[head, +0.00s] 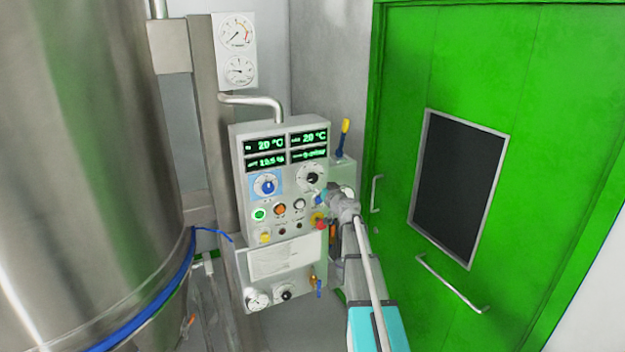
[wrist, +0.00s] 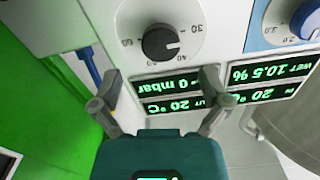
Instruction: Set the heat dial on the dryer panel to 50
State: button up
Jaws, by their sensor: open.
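The dryer panel (head: 282,185) is a light grey box with displays, dials and buttons. The likely heat dial is a black knob (head: 312,178) on a white round scale at its right side. In the wrist view, which is upside down, this black knob (wrist: 160,42) shows with the numbers 30, 40 and 60 around it; its exact setting is too small to read surely. My gripper (head: 338,197) is near the panel's right edge, below and right of the dial. In the wrist view my gripper (wrist: 155,90) is open and empty, apart from the knob.
A blue knob (head: 266,185) sits left of the black one. Green displays (head: 286,149) are above; several buttons and a red knob (head: 320,224) are below. A steel vessel (head: 80,170) stands left, a green door (head: 500,60) right. A blue-and-yellow handle (head: 343,138) rises beside the panel.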

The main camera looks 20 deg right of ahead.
aim_at(314, 179)
jog(key=shift+w+a, duration=0.15)
jog(key=shift+w, duration=3.05)
jog(key=c, duration=1.1)
jog(key=shift+c, duration=0.3)
